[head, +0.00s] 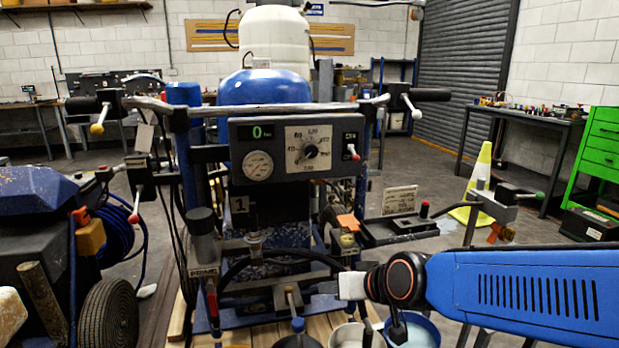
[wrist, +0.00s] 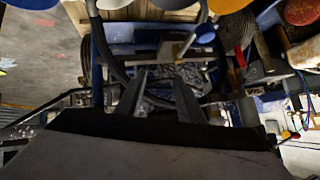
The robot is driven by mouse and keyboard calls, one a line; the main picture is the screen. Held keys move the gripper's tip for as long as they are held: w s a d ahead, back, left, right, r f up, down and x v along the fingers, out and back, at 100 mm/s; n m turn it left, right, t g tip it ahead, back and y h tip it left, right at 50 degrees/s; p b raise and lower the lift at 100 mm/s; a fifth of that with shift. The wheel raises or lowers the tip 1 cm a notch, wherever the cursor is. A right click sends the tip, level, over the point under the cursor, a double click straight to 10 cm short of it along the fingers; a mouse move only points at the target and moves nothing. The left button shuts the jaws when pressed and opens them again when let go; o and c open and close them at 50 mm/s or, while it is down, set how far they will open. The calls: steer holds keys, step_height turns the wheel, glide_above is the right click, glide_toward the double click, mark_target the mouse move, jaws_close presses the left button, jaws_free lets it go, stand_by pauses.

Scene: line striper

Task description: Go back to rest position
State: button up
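The line striper (head: 265,88) stands in front of me, with a control panel (head: 300,150) carrying a gauge, a dial and a green display reading 0. My blue arm reaches in from the right of the head view. My gripper (head: 345,286) is low in front of the striper's lower frame. In the wrist view my gripper (wrist: 159,78) shows two dark fingers spread apart with nothing between them, so it is open. Behind the fingers are the striper's frame and hoses, seen upside down. Whether the fingertips touch any part of it I cannot tell.
A blue wheeled machine (head: 35,200) stands close on the left. Buckets (head: 420,330) sit under my arm. A yellow cone (head: 478,170), a workbench (head: 520,122) and a green cabinet (head: 604,140) are on the right. Open floor lies behind, towards the roller shutter (head: 462,70).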

steer(key=s+d+m+g+h, duration=0.1)
steer(key=s+d+g+h, duration=0.1)
steer(key=s+d, duration=0.7)
steer(key=s+d+f+m+g+h, duration=0.1)
steer(key=s+d+h, duration=0.2)
steer(key=s+d, duration=0.6)
steer(key=d, duration=0.4)
steer(key=shift+d+g, duration=0.3)
steer(key=shift+g, duration=0.1)
